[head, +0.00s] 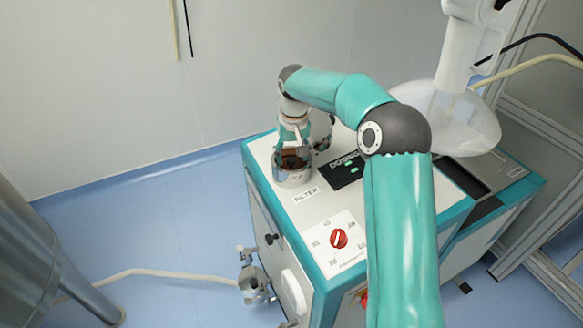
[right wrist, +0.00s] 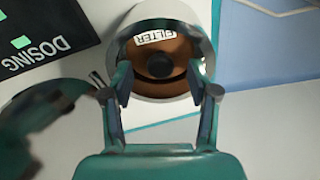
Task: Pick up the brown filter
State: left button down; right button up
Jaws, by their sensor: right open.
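The brown filter (right wrist: 160,80) sits inside a round pale housing on the machine top. In the right wrist view it has a dark knob at its middle and a white label reading FILTER. In the head view the filter (head: 292,161) shows as a brown patch in its cup, partly covered by my gripper. My right gripper (right wrist: 161,92) is open, with a finger on each side of the knob. It points down over the filter in the head view (head: 293,150). I cannot tell whether the fingers touch anything. My left gripper is not in view.
The machine top (head: 325,190) carries a dark DOSING panel (head: 347,169) and a red rotary knob (head: 338,238). A white funnel-shaped vessel (head: 440,115) stands at the back right. A valve with a hose (head: 253,283) sticks out at the machine's left side.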

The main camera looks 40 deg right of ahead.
jog(key=shift+w+f, duration=0.1)
jog(key=shift+f, duration=0.7)
grip_shut()
jog(key=shift+r, duration=0.15)
